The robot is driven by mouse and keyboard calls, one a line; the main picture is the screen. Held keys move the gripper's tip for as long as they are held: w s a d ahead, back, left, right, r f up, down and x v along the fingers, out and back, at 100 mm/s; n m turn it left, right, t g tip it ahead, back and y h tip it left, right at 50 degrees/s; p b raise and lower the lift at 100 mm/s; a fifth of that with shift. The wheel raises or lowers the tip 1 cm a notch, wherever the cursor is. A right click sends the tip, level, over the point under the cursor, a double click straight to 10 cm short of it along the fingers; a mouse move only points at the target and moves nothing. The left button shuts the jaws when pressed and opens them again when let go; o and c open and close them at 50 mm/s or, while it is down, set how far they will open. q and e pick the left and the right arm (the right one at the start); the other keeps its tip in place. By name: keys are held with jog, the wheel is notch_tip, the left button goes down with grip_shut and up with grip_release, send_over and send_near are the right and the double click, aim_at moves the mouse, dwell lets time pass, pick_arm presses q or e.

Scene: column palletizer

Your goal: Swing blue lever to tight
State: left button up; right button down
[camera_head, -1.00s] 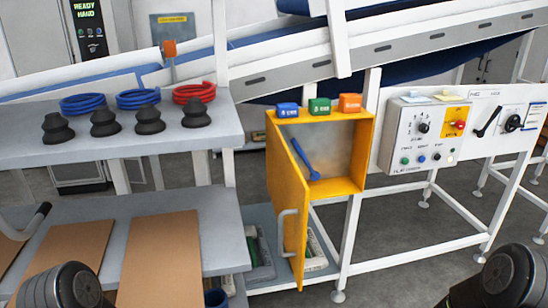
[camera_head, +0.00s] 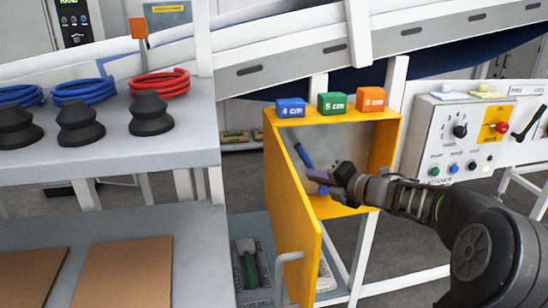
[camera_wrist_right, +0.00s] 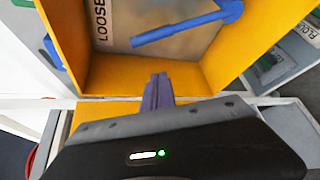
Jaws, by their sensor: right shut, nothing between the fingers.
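The blue lever (camera_head: 303,157) is inside the open yellow cabinet (camera_head: 385,143), on its grey back panel, tilted with its upper end to the left in the head view. In the right wrist view the lever (camera_wrist_right: 185,28) runs across the panel, beside the printed word LOOSE (camera_wrist_right: 101,22). My right gripper (camera_head: 316,176) is at the cabinet's opening, just in front of the lever's lower part, which it partly hides. Its purple fingers (camera_wrist_right: 158,90) are shut and empty, apart from the lever in the wrist view. My left gripper is not in view.
The yellow cabinet door (camera_head: 291,205) hangs open on the left. Blue, green and orange blocks (camera_head: 332,103) stand on the cabinet top. A shelf (camera_head: 190,151) with black suction cups and coiled hoses is at left. A control panel (camera_head: 458,140) is at right.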

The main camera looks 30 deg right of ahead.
aim_at(309, 165)
jog(key=shift+s+a+n, duration=0.2)
jog(key=shift+s+n, duration=0.05)
jog(key=shift+n, duration=0.15)
jog(key=shift+w, duration=0.1)
jog(key=w+d+p, duration=0.2)
jog(key=w+p, duration=0.1)
jog(key=w, duration=0.6)
jog(key=shift+f, duration=0.3)
jog(key=shift+d, duration=0.1)
